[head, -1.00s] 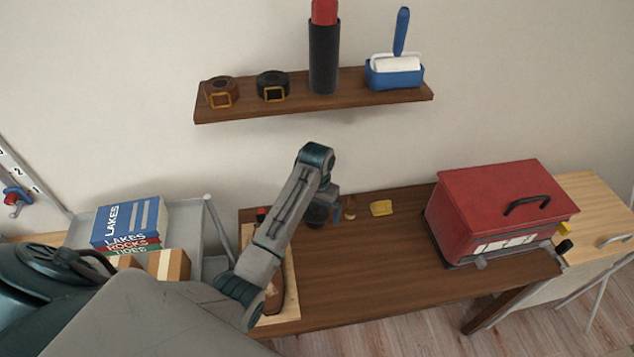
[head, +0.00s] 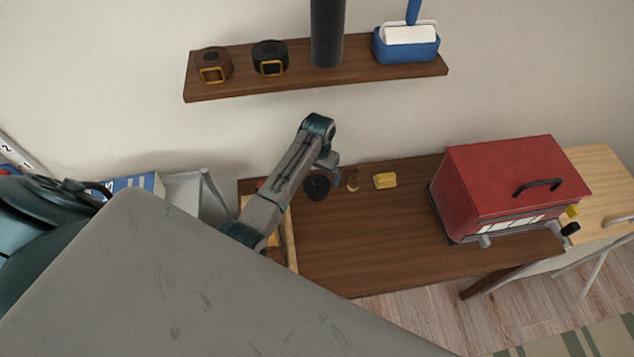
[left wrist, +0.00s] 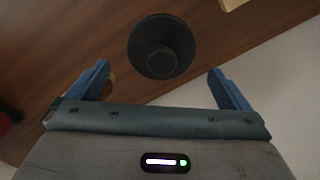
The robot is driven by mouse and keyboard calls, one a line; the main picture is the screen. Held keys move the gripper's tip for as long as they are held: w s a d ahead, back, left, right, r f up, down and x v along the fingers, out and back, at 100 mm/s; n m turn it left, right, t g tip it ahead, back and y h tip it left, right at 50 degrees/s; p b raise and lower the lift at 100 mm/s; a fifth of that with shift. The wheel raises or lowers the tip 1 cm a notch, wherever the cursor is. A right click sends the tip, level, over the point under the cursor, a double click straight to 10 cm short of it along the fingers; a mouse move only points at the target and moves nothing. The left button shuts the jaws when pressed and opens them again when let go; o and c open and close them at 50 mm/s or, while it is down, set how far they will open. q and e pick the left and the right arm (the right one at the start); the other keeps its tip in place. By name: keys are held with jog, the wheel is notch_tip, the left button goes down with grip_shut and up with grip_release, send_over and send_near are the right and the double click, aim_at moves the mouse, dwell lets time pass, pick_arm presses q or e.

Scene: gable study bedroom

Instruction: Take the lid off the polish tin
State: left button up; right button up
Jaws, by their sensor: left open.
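The polish tin, a dark round tin with its lid (head: 317,187) uppermost, stands on the brown desk near the wall, left of a yellow block. In the left wrist view the dark round lid (left wrist: 161,35) shows a raised knob in its middle; the tin's body is mostly hidden under it. My left gripper (head: 328,160) is beside the tin on the wall side in the head view. In the left wrist view its two blue fingers (left wrist: 158,69) are spread apart with nothing between them, and the lid lies beyond the tips. My right gripper is not in view.
A small brown item (head: 353,179) and the yellow block (head: 385,181) stand close right of the tin. A red box (head: 510,190) fills the desk's right end. A wooden tray (head: 291,245) lies left, partly under my arm. The desk's middle (head: 370,240) is clear.

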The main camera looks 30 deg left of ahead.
aim_at(317, 178)
pick_arm(q)
jog(key=shift+s+f+p, duration=0.15)
jog(key=shift+f+p, duration=0.05)
jog(key=shift+f, duration=0.75)
jog(key=shift+s+f+p, duration=0.1)
jog(key=shift+f+p, duration=0.05)
jog(key=shift+f, duration=0.75)
jog(key=c, duration=0.9)
jog(key=shift+r, duration=0.2)
